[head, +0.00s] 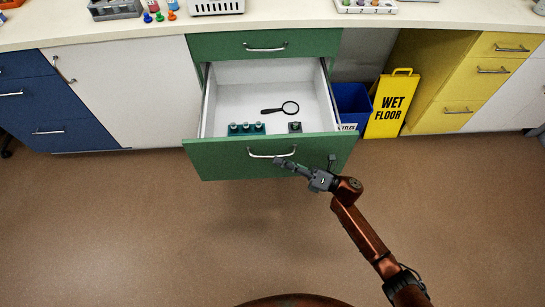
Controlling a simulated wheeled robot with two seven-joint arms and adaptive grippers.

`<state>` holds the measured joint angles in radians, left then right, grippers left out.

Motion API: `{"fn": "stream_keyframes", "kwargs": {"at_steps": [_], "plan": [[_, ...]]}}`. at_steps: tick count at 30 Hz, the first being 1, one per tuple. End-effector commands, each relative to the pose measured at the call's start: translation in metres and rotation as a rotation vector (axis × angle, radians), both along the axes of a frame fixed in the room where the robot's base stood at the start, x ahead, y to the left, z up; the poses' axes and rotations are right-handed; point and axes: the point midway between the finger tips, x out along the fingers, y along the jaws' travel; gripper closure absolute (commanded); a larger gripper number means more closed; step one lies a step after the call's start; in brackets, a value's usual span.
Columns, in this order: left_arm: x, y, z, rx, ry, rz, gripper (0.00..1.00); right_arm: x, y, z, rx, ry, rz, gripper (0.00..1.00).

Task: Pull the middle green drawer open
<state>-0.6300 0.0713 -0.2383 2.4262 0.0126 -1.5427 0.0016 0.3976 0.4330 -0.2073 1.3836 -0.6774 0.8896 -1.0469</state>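The middle green drawer (220,160) stands pulled far out from the green cabinet, its inside showing from above. Its front carries a curved metal handle (262,155). My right gripper (284,163) is at the right end of this handle, in front of the drawer. Its fingertips overlap the handle end in the picture. I cannot tell whether they touch or grip it. My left gripper is not in view.
Inside the drawer lie a magnifying glass (289,108), a teal rack (246,128) and a small dark item (295,127). The green drawer above (225,46) is shut. A blue bin (352,103) and yellow wet floor sign (390,105) stand right. The floor in front is clear.

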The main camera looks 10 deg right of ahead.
Motion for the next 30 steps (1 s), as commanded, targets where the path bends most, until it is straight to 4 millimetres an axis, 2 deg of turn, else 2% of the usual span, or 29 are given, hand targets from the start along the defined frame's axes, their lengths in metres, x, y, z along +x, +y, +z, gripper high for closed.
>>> {"fn": "stream_keyframes", "kwargs": {"at_steps": [1,6,12,18,30], "plan": [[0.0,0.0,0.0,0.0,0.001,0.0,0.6,-0.006,-0.011,-0.004,-0.003,0.002,-0.002,0.73],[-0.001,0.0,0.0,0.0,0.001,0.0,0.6,-0.024,-0.04,-0.012,-0.002,0.003,-0.002,0.73],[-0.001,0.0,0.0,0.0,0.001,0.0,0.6,-0.037,-0.062,-0.018,-0.002,0.002,-0.002,0.73],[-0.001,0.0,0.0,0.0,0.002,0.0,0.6,-0.041,-0.069,-0.019,-0.001,0.0,-0.001,0.73],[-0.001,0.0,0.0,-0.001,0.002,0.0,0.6,-0.041,-0.069,-0.019,-0.001,0.0,-0.001,0.73]]}}
